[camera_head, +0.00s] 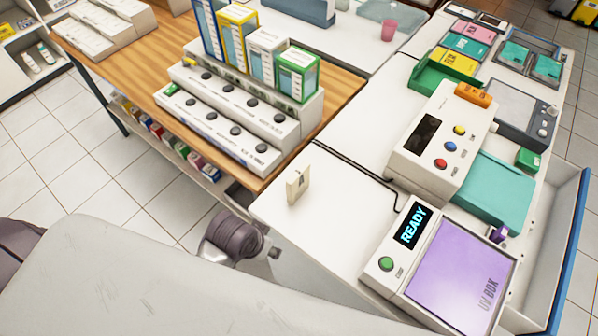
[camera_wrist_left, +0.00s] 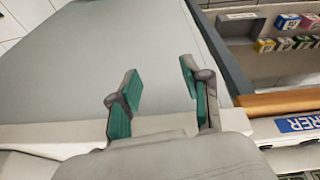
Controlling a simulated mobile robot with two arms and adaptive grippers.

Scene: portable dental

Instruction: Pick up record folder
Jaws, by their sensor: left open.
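I cannot tell for sure which thing is the record folder. A flat teal item (camera_head: 492,192) lies on the right counter beside a white device. Pink (camera_head: 472,32), teal (camera_head: 468,48) and yellow (camera_head: 455,62) flat labelled items lie in a row at the far right. My left gripper (camera_wrist_left: 160,85) is open and empty in the left wrist view, with its teal-padded fingers apart over a grey surface. My right gripper is in neither view.
A UV box (camera_head: 455,265) with a READY display stands on the right counter. A small beige block (camera_head: 298,185) stands at its near corner, with bare white top around it. Boxes on a stepped rack (camera_head: 235,115) stand on the wooden table. A large grey panel (camera_head: 150,285) fills the near left.

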